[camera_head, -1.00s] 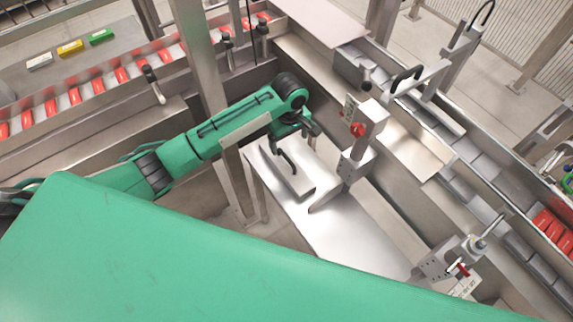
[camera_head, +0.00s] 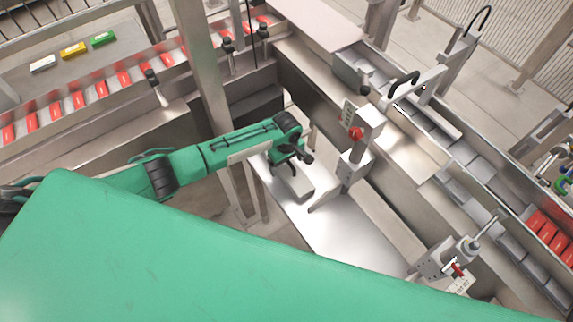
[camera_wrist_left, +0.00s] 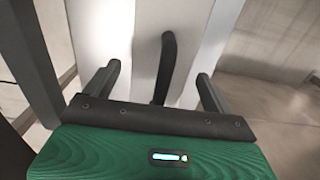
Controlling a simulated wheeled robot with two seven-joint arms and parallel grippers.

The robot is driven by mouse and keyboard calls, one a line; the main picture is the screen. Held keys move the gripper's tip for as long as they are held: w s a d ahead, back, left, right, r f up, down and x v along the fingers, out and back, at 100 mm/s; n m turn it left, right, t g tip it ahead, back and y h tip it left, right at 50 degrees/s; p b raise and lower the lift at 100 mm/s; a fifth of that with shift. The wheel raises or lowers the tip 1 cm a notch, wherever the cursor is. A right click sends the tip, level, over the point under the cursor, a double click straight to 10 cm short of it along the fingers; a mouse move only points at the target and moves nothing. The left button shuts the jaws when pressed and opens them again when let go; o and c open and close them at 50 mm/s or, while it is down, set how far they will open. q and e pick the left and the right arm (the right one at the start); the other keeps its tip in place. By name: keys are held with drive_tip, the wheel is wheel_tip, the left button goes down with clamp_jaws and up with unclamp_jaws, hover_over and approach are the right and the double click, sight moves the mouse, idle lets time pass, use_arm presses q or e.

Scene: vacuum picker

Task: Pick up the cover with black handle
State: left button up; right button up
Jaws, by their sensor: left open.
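The cover (camera_head: 299,188) is a light metal piece lying on the white table, partly hidden behind my left gripper in the head view. In the left wrist view the pale cover (camera_wrist_left: 196,22) carries a curved black handle (camera_wrist_left: 168,60). My left gripper (camera_head: 290,165) is just over the cover, and its body hides the handle in the head view. In the left wrist view its open fingers (camera_wrist_left: 158,75) stand apart on either side of the handle, with a visible gap to each side. My right gripper is not in view.
The white table (camera_head: 345,230) is bare in front of the cover. A post with a red knob (camera_head: 356,133) stands close to the right of the cover. Another black handle (camera_head: 404,81) is on the machine behind. A conveyor with red packs (camera_head: 78,98) runs along the left.

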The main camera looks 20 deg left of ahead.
use_arm(q)
drive_tip(key=shift+f, duration=0.6)
drive_tip(key=c, duration=1.3)
drive_tip(key=shift+r, duration=0.1)
drive_tip(key=shift+c, duration=0.6)
drive_tip(key=shift+r, duration=0.1)
